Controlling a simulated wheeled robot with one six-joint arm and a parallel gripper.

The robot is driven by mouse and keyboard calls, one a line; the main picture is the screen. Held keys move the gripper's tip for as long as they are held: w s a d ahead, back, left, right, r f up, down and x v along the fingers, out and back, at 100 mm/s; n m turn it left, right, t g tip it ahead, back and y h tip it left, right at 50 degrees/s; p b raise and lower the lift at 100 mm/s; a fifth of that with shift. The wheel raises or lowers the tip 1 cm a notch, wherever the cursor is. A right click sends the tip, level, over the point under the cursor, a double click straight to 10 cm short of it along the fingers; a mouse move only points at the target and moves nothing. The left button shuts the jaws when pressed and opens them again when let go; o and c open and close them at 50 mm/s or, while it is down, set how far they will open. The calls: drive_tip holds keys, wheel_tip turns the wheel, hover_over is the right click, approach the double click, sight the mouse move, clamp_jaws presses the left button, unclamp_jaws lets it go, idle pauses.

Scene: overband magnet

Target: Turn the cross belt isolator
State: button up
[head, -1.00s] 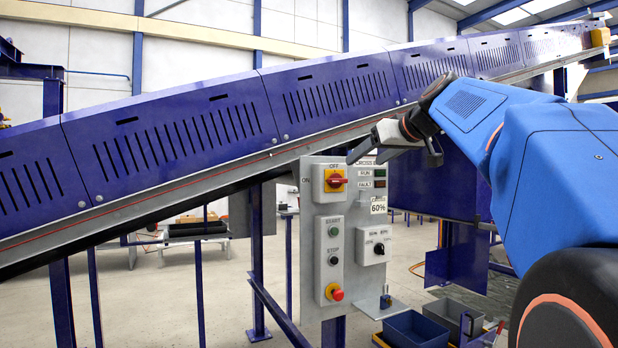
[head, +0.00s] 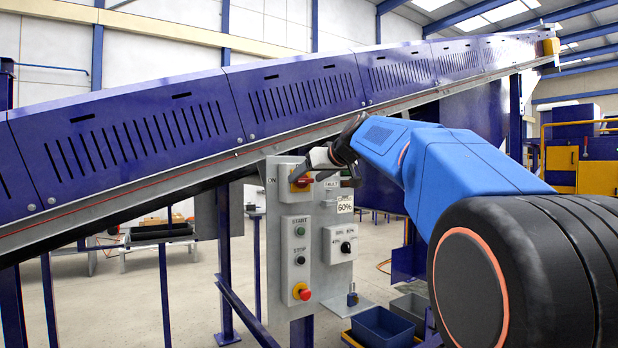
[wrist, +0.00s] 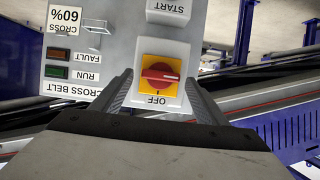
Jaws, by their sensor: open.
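The cross belt isolator (head: 301,184) is a red rotary handle on a yellow square plate, at the top left of the grey control panel. In the wrist view the isolator (wrist: 158,76) appears upside down, with OFF below it. Its handle lies crosswise, its white mark toward the right, away from OFF. My gripper (head: 314,172) is in front of the panel's top and partly covers the isolator in the head view. In the wrist view my gripper (wrist: 158,88) is open, one finger to each side of the isolator. I see no contact with the handle.
The panel (head: 325,278) also carries START and STOP buttons, a red emergency stop (head: 302,292), a black selector knob (head: 346,247) and a 60% display (head: 345,205). The inclined blue conveyor (head: 180,130) runs behind. A small shelf (head: 340,303) and blue bin (head: 380,326) are below.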

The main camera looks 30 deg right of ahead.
drive_tip(key=shift+c, duration=0.7)
drive_tip(key=c, duration=0.9)
drive_tip(key=shift+d+m+y, duration=0.1)
drive_tip(key=shift+m+y, duration=0.2)
drive_tip(key=m, duration=0.1)
drive_tip(key=m+y, duration=0.1)
drive_tip(key=shift+d+m+y, duration=0.3)
drive_tip(key=m, duration=0.1)
drive_tip(key=m+y, duration=0.2)
drive_tip(key=shift+d+f, duration=0.25)
drive_tip(key=m+y, duration=0.1)
drive_tip(key=m+t, duration=0.1)
drive_tip(key=m, duration=0.1)
drive_tip(key=shift+d+f+m+y, duration=0.15)
drive_tip(key=shift+f+m+y, duration=0.15)
drive_tip(key=shift+y, duration=0.1)
drive_tip(key=shift+f+m+t+y, duration=0.2)
drive_tip(key=shift+m+t, duration=0.2)
drive_tip(key=shift+m, duration=0.45)
drive_tip(key=shift+f+m+t+y, duration=0.15)
drive_tip(key=shift+m+t, duration=0.25)
drive_tip(key=shift+m, duration=0.45)
